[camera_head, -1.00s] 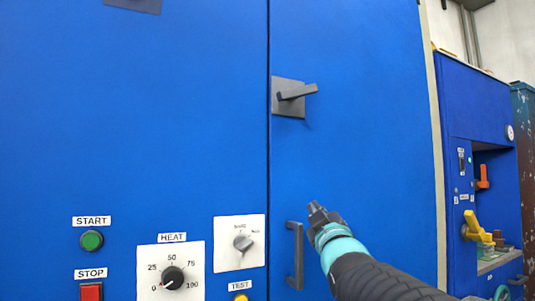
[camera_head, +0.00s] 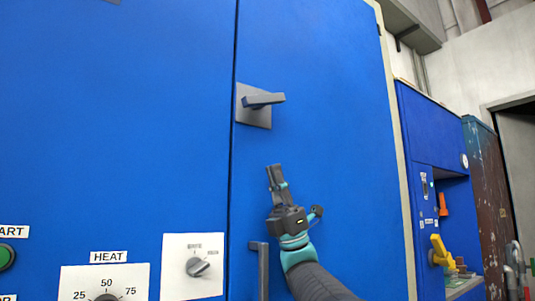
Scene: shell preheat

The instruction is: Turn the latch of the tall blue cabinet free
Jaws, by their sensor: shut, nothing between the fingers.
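The tall blue cabinet (camera_head: 330,110) fills most of the head view. Its latch (camera_head: 263,101) is a grey lever on a square grey plate, near the left edge of the right-hand door. The lever points right, roughly level, across the door seam's right side. A grey vertical door handle (camera_head: 262,268) sits lower on the same door, partly cut by the frame bottom. My gripper (camera_head: 274,168) is below the latch, pointing up, with its fingers together and nothing held. It appears apart from the latch in the picture.
Left of the seam is a panel with a HEAT dial (camera_head: 106,297), a small selector knob (camera_head: 198,267) and a green button (camera_head: 5,257). To the right stands another blue machine (camera_head: 428,125) with a yellow lever (camera_head: 440,250). The door face around the latch is clear.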

